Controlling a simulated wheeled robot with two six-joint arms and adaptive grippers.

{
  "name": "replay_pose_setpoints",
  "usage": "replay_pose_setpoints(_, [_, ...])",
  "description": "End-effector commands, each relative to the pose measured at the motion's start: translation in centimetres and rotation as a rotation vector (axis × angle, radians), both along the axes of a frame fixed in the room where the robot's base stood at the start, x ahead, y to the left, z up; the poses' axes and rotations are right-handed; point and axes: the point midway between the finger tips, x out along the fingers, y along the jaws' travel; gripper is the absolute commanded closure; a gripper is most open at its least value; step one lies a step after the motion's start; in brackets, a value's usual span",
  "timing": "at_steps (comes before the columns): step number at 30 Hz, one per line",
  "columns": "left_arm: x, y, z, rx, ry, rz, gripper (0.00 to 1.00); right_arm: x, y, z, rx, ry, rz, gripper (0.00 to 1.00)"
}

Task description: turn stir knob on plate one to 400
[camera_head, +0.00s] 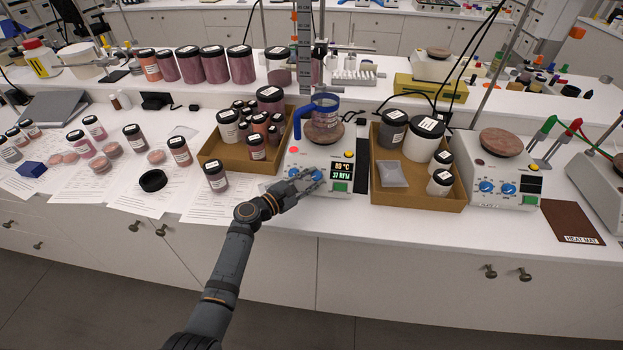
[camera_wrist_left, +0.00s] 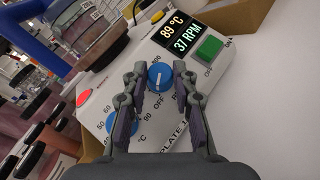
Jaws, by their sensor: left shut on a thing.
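Plate one (camera_head: 299,158) is a white hot plate with a beaker on its round top. Its display (camera_head: 342,170) reads 89 °C and 37 RPM, also legible in the left wrist view (camera_wrist_left: 183,34). My left gripper (camera_head: 311,180) reaches the plate's front panel. In the left wrist view, my left gripper (camera_wrist_left: 160,78) is shut on the blue stir knob (camera_wrist_left: 160,75), one finger on each side. The knob's white line shows between the fingers. The other blue knob (camera_wrist_left: 121,124) is partly behind the left finger. My right gripper is not in view.
Cardboard trays with jars stand on the left (camera_head: 234,157) and right (camera_head: 412,191). A green switch (camera_wrist_left: 209,47) and a red light (camera_wrist_left: 84,97) are near the knobs. A second hot plate (camera_head: 508,165) stands farther right.

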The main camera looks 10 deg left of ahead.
Motion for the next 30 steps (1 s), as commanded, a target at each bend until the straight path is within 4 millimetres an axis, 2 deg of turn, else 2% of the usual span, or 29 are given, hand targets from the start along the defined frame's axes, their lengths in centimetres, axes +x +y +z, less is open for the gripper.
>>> replay_pose_setpoints(30, [1.1, 0.3, 1.2, 0.673, -0.007, -0.656, 1.0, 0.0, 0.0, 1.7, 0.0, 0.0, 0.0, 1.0])
